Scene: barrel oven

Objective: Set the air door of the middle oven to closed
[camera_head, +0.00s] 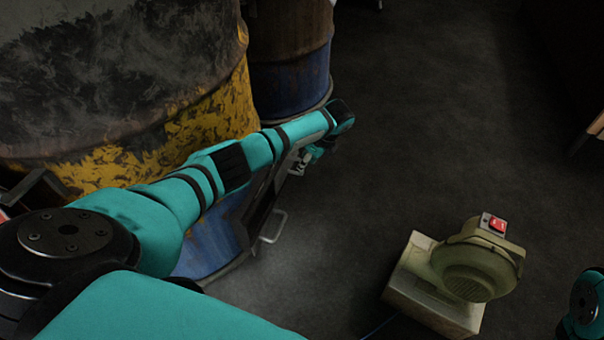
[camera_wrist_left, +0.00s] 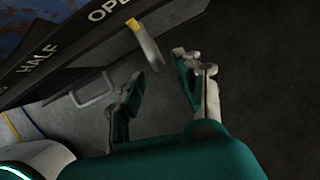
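The nearest barrel oven (camera_head: 225,105), yellow over blue, stands at the left of the head view, partly hidden by my left arm. In the left wrist view its dark air-door scale (camera_wrist_left: 65,45) reads "HALF" and "OPEN". A metal lever (camera_wrist_left: 149,48) with a yellow mark sticks out by the word "OPEN". My left gripper (camera_wrist_left: 162,75) is open and empty, with its fingers apart just below the lever, not visibly touching it. In the head view the left gripper (camera_head: 308,160) is small and partly hidden by the wrist. My right gripper is out of view.
A silver loop handle (camera_head: 273,227) sticks out low on the oven's side. Another rusty blue barrel (camera_head: 290,60) stands behind. A beige blower (camera_head: 465,265) with a red switch sits on the floor at right. The dark floor between is clear.

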